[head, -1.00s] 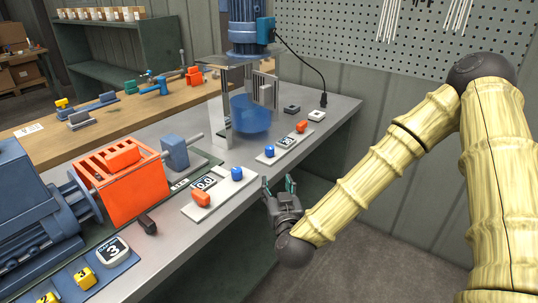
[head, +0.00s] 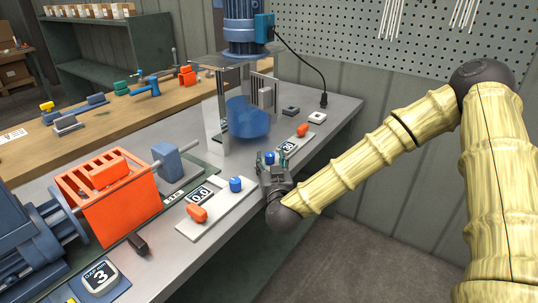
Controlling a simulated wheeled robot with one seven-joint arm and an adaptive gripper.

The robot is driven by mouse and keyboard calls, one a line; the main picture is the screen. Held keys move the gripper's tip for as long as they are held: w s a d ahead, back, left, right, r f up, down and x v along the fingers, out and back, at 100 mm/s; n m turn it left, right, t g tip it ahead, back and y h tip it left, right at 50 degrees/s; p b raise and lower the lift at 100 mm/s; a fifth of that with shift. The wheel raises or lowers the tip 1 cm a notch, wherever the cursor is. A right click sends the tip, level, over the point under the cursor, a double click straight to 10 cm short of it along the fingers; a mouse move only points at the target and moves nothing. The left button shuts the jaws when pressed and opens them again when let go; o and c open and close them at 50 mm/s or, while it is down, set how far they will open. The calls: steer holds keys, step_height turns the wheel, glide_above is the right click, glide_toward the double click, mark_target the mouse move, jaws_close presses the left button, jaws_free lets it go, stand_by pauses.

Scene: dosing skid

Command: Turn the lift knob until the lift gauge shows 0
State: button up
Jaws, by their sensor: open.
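A pale panel below the blue mixer carries a blue knob (head: 269,158), a small dark gauge (head: 286,148) and an orange knob (head: 303,130). The gauge's digits and any label are too small to read surely, so I cannot tell from lettering which knob is the lift knob. My gripper (head: 272,161) is open at the near end of this panel. Its fingers show on both sides of the blue knob in the picture and partly hide it. I cannot tell whether they touch it.
An orange slotted block (head: 110,190) is at left. Floor lies open at right.

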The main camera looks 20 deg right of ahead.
mark_target(271, 158)
steer(key=shift+w+d, duration=0.15)
steer(key=shift+w, duration=0.75)
steer(key=shift+w+d, duration=0.15)
steer(key=shift+w, duration=0.7)
steer(key=c, duration=1)
steer(key=shift+c, duration=0.2)
steer(key=shift+n+y, duration=0.3)
steer(key=shift+y, duration=0.2)
